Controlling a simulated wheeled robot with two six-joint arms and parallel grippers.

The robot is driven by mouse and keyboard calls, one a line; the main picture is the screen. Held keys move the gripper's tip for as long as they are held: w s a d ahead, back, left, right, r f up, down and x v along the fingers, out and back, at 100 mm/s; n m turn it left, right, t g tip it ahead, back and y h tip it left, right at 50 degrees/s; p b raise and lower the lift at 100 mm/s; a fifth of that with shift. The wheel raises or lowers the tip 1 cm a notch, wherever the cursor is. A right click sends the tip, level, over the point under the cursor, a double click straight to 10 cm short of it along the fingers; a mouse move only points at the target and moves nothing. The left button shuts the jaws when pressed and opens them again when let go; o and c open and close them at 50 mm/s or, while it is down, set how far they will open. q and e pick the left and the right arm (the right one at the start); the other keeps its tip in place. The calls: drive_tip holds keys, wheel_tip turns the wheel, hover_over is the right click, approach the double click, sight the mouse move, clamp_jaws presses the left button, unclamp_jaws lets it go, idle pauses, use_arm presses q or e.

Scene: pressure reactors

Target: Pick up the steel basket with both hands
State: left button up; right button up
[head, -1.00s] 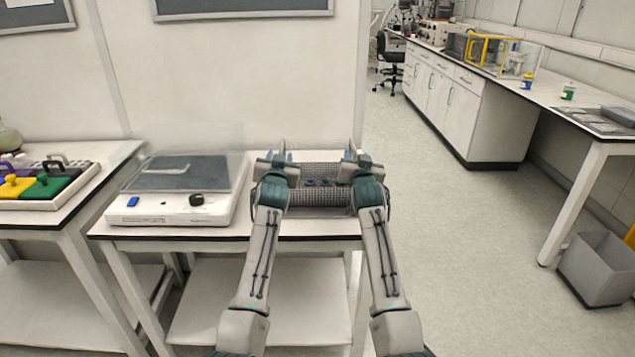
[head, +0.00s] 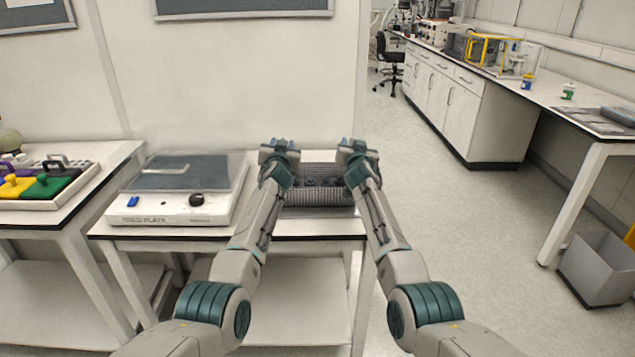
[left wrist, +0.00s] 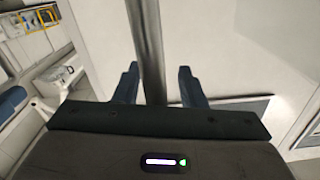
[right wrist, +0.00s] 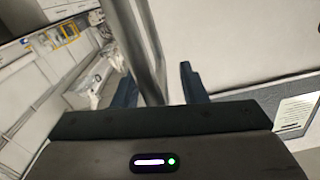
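The steel basket (head: 318,198) is a grey mesh box with small dark items in it, on the right part of the white table. My left gripper (head: 279,145) is at its left end and my right gripper (head: 353,145) at its right end. In the left wrist view a steel bar (left wrist: 148,50), apparently a basket handle, runs between the open fingers (left wrist: 158,85) with a gap on its right. In the right wrist view a similar bar (right wrist: 137,45) runs between the open fingers (right wrist: 158,85). My arms hide the basket's ends.
A rack with coloured blocks (head: 42,185) is on the far-left table. A wall rises behind. Open floor (head: 450,220) lies to the right.

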use_arm(q)
clamp_jaws()
use_arm(e)
clamp_jaws()
use_arm(q)
drive_tip(key=shift+r, duration=0.15)
use_arm(e)
drive_tip(key=shift+r, duration=0.15)
